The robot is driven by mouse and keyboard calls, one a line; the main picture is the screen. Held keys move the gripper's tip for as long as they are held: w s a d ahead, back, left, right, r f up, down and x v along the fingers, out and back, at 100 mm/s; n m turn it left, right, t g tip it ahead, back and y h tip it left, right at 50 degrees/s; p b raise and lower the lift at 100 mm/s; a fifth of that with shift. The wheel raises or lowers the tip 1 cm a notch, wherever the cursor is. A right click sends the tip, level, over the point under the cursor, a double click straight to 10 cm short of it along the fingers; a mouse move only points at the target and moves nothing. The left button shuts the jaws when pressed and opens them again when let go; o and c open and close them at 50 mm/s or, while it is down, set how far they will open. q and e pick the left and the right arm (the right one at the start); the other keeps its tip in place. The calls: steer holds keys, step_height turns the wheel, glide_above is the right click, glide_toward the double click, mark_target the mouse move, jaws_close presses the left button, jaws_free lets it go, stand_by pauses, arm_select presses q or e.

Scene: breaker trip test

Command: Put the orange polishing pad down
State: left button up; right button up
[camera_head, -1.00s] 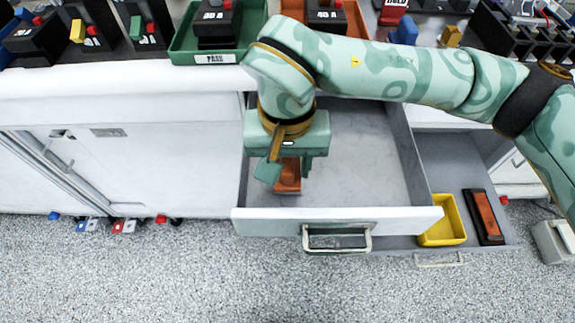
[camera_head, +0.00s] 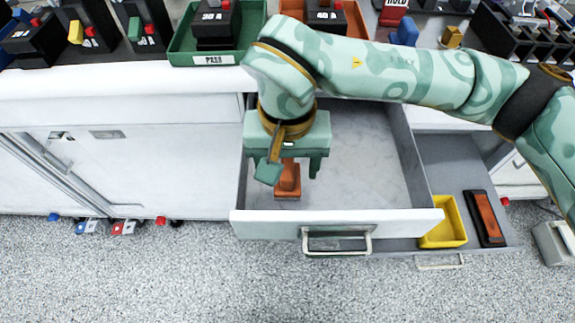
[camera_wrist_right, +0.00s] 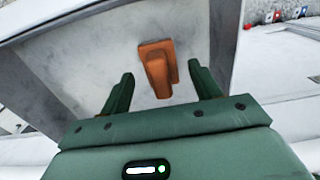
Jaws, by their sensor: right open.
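The orange polishing pad (camera_head: 288,182) lies on the floor of the open upper drawer (camera_head: 375,165), near its left front corner. It has a raised block on a flat base, seen in the right wrist view (camera_wrist_right: 157,68). My right gripper (camera_head: 291,170) is over the pad, pointing down into the drawer. Its two fingers (camera_wrist_right: 163,88) are spread on either side of the pad with gaps, and nothing is between them in contact. The gripper body hides part of the pad in the head view. My left gripper is not in view.
The drawer's side walls and front panel (camera_head: 400,222) surround the gripper; the drawer floor to the right is clear. A lower open drawer at the right holds a yellow bin (camera_head: 444,222) and a dark orange-faced block (camera_head: 486,218). A green PASS tray (camera_head: 180,50) stands on the bench.

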mark_target(287, 167)
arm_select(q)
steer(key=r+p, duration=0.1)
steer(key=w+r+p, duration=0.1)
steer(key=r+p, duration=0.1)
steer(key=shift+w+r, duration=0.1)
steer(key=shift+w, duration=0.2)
arm_select(e)
step_height(287, 167, up, 11)
steer(key=shift+f, duration=0.1)
